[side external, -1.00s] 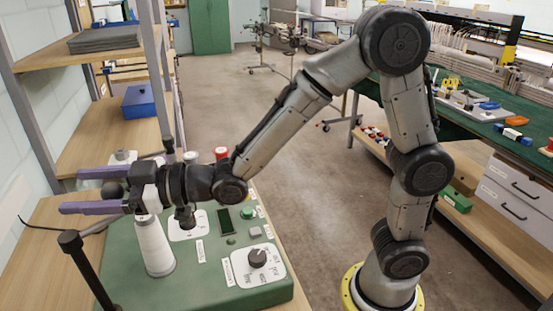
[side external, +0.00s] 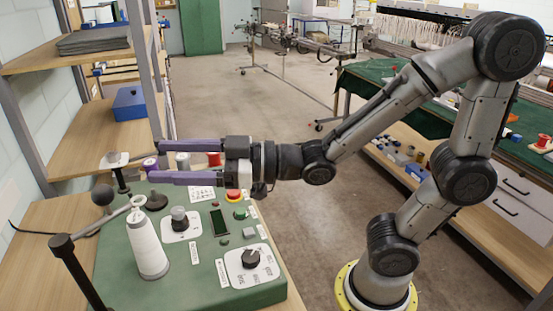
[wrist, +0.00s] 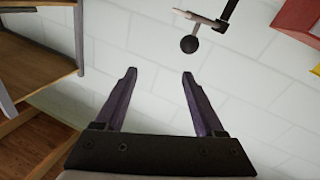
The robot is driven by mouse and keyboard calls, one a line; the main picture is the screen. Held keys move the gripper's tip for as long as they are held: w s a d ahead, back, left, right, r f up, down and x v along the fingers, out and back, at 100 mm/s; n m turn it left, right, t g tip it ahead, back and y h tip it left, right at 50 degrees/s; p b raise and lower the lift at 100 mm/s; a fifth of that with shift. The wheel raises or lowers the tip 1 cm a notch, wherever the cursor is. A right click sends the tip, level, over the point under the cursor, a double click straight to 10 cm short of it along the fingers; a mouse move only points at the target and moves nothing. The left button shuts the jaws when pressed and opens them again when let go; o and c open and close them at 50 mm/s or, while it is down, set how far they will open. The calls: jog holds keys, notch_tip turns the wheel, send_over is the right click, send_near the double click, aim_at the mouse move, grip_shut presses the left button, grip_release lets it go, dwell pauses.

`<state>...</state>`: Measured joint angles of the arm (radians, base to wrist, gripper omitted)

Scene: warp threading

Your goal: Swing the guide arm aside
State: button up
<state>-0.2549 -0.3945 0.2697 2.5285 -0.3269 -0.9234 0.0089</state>
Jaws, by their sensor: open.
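The guide arm (side external: 92,223) is a pale rod reaching from a black post (side external: 64,245) toward the top of a white thread cone (side external: 147,248). A black ball knob (side external: 103,194) stands up from it and also shows in the wrist view (wrist: 189,44). My gripper (side external: 155,162) is open, with long purple fingers pointing left, above the back of the green console and apart from the knob. In the wrist view my gripper (wrist: 158,75) is empty; the knob lies beyond the right fingertip.
The green console (side external: 115,275) carries a rotary dial (side external: 251,258), a grey knob (side external: 179,216), a red button (side external: 233,194) and a green button. Wooden shelves with a blue box (side external: 129,105) stand at the left. Small spools sit behind the fingers.

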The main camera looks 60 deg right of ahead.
jog(key=s+d+r+m+h, duration=0.15)
jog(key=d+m+h, duration=0.25)
jog(key=d+h, duration=0.45)
jog(key=s+d+f+m+g+h, duration=0.1)
jog(key=s+d+f+m+g, duration=0.2)
jog(key=s+d+f+g, duration=0.3)
jog(key=s+f, duration=0.1)
jog(key=s, duration=0.1)
jog(key=shift+s+d+m, duration=0.35)
jog(key=shift+s+m, duration=0.05)
jog(key=shift+f, duration=0.1)
jog(key=shift+c, duration=0.2)
